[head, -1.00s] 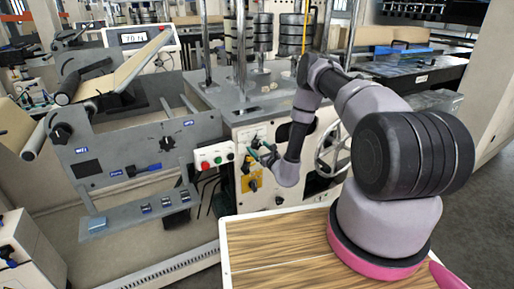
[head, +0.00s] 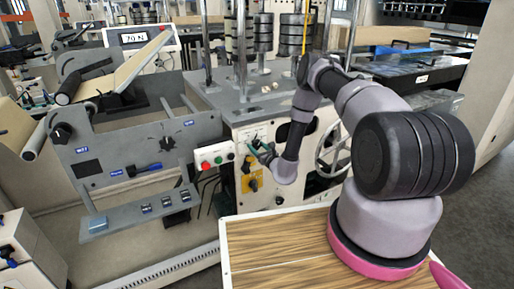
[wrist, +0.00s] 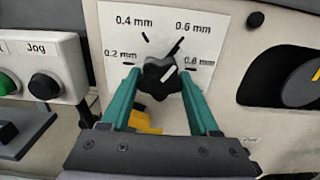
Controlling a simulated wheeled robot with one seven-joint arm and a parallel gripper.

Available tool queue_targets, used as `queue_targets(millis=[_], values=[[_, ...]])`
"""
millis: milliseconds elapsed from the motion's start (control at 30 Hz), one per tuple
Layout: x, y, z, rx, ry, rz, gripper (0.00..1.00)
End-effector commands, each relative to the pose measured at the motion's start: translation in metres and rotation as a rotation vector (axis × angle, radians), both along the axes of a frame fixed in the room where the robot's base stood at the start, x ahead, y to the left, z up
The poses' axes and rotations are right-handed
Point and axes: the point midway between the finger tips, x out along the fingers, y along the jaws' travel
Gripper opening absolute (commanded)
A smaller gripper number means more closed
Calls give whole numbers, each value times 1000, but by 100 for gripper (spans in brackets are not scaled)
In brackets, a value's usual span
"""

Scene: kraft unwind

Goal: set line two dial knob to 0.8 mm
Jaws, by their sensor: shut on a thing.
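The dial knob (wrist: 158,76) is black with a white pointer line, on a white scale plate (wrist: 115,35) marked 0.2, 0.4, 0.6 and 0.8 mm. The pointer line slants up and right, towards the side of 0.6 and 0.8 mm; its exact reading is hard to tell. My gripper (wrist: 161,93) has its two green fingers on either side of the knob, shut on it. In the head view my gripper (head: 262,149) reaches the white machine front, where the scale plate (head: 248,133) shows partly and the knob is hidden.
Left of the dial is a control box (head: 214,157) with buttons, one labelled Jog (wrist: 44,86). A yellow part (wrist: 143,117) sits just below the knob. A dark recess with a grey part (wrist: 302,88) is to the right. A handwheel (head: 333,148) stands right of my forearm.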

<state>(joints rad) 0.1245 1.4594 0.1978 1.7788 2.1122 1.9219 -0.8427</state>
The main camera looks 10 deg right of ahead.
Motion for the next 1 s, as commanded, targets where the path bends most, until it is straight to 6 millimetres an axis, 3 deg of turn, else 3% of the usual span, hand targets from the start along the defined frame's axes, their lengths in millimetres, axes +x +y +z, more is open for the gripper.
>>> queue_targets(millis=[267,1000], values=[[-1,0,-1,152,50,-3,6],[-2,3,1,775,252,-3,6]])
